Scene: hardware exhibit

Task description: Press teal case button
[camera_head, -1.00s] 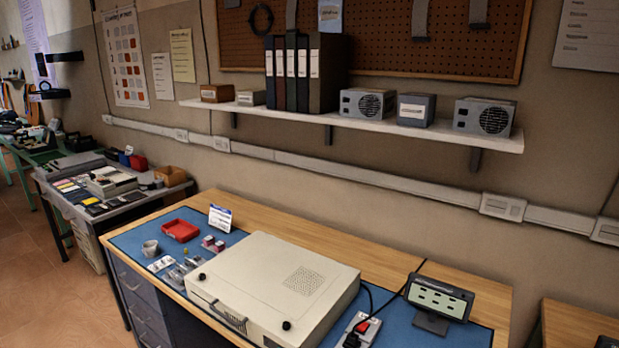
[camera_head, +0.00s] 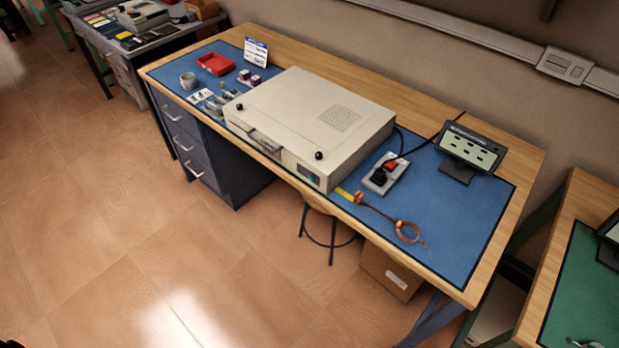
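A large beige computer case (camera_head: 312,118) lies flat on the blue mat (camera_head: 465,218) of the workbench. A small teal patch (camera_head: 307,174) shows on its front face near the right front corner; it is too small to tell its details.
A red tray (camera_head: 215,64) and metal cup (camera_head: 188,81) stand left. A stool (camera_head: 328,222) and carton (camera_head: 390,271) are underneath. The floor in front is clear.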

